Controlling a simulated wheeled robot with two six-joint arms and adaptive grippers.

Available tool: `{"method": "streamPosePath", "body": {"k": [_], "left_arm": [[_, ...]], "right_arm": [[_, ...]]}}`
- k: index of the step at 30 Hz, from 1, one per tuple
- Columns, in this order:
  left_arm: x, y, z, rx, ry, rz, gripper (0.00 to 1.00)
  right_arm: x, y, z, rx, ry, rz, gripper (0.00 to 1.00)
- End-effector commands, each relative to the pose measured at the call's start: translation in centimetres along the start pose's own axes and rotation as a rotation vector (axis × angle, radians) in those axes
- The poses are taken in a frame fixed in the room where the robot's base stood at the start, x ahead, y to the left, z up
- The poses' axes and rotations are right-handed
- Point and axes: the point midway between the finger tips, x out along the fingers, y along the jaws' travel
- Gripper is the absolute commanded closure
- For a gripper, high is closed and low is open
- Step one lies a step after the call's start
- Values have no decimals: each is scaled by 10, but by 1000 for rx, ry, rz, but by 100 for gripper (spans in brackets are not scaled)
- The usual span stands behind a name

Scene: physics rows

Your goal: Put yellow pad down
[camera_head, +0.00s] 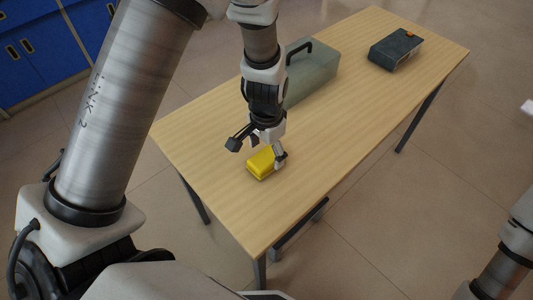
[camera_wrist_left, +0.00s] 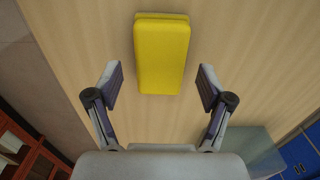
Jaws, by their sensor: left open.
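The yellow pad (camera_head: 260,164) lies flat on the wooden table (camera_head: 210,140), near its left front part. In the left wrist view the yellow pad (camera_wrist_left: 162,55) is in the upper middle, ahead of the fingertips. My left gripper (camera_head: 257,150) is open just over the pad in the head view. In the left wrist view its two fingers (camera_wrist_left: 159,88) are spread wide, with the pad's near end between and beyond the tips. The fingers do not touch the pad there. My right gripper is not in view; only part of my right arm shows at the lower right edge.
A grey-green toolbox (camera_head: 318,70) with a dark handle stands behind my left arm. A dark box (camera_head: 396,50) with an orange mark sits at the far right end of the table. Blue cabinets (camera_head: 40,45) stand at the upper left. The table's middle right is clear.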

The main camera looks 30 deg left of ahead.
Motion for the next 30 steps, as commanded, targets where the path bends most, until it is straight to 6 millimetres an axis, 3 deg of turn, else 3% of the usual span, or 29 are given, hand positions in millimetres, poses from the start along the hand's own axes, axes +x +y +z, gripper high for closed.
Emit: {"method": "streamPosePath", "body": {"k": [6,12,30], "left_arm": [[-61,0,-1,0,6,-2,20],[-94,0,-1,0,3,-1,20],[-99,0,0,1,0,0,20]], "right_arm": [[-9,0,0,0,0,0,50],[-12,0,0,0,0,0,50],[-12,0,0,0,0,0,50]]}}
